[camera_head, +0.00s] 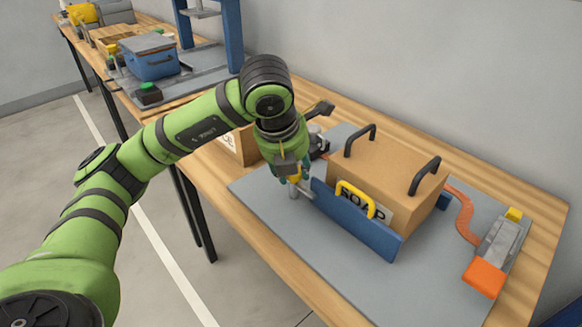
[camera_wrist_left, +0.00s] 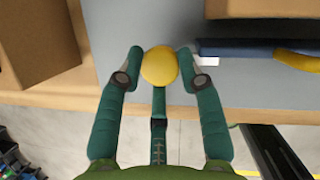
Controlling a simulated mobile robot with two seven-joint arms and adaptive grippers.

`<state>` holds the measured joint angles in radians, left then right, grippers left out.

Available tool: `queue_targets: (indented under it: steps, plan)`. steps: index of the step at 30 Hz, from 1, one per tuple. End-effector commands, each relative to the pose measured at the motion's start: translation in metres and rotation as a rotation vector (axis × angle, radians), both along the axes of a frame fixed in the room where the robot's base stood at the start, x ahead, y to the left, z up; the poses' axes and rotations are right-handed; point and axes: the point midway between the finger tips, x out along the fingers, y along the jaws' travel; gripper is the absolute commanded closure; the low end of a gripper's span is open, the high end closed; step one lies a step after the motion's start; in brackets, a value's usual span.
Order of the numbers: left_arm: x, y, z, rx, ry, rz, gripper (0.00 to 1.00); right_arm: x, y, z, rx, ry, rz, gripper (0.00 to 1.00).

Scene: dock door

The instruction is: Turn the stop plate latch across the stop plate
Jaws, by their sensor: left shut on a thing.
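The stop plate (camera_head: 345,222) is a blue upright board with a yellow handle (camera_head: 357,200), standing along the front of a cardboard box. In the left wrist view the plate (camera_wrist_left: 240,47) is a dark blue bar at the right. The stop plate latch shows as a round yellow knob (camera_wrist_left: 160,65), beside the plate's left end. My left gripper (camera_head: 294,180) points down and is shut on this knob; in the left wrist view its green fingers (camera_wrist_left: 160,75) flank it. The rest of the latch is mostly hidden. My right gripper is in neither view.
The soap box (camera_head: 388,180) with black handles sits behind the plate on a grey mat (camera_head: 265,195). An orange-ended clamp-like device (camera_head: 492,255) is at the right. Another cardboard box (camera_head: 238,147) stands behind my left arm. A blue case (camera_head: 150,62) is farther back.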

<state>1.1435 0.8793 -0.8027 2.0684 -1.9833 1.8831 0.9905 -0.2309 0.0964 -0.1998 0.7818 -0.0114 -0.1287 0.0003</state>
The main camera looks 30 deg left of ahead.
Motion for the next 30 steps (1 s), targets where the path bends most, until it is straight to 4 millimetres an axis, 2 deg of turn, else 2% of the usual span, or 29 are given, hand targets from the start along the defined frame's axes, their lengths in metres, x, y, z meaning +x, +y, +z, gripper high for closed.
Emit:
queue_targets:
  steps: [1,11,12,13,24,30]
  plan:
    - [0.005,0.0,0.007,-0.008,-0.027,0.008,0.96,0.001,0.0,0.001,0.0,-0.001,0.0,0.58]
    - [0.005,0.0,0.007,-0.007,-0.026,0.011,0.96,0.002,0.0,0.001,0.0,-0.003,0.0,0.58]
    - [0.005,0.0,0.007,-0.007,-0.026,0.011,0.51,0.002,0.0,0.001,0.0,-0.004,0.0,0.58]
    - [0.005,0.001,0.007,-0.007,-0.026,0.011,0.4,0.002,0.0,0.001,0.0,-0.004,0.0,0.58]
    - [0.002,0.0,0.003,-0.003,-0.011,0.006,0.4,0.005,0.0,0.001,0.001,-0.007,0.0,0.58]
    - [-0.004,-0.001,0.021,-0.004,-0.015,0.005,0.4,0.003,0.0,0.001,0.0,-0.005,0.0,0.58]
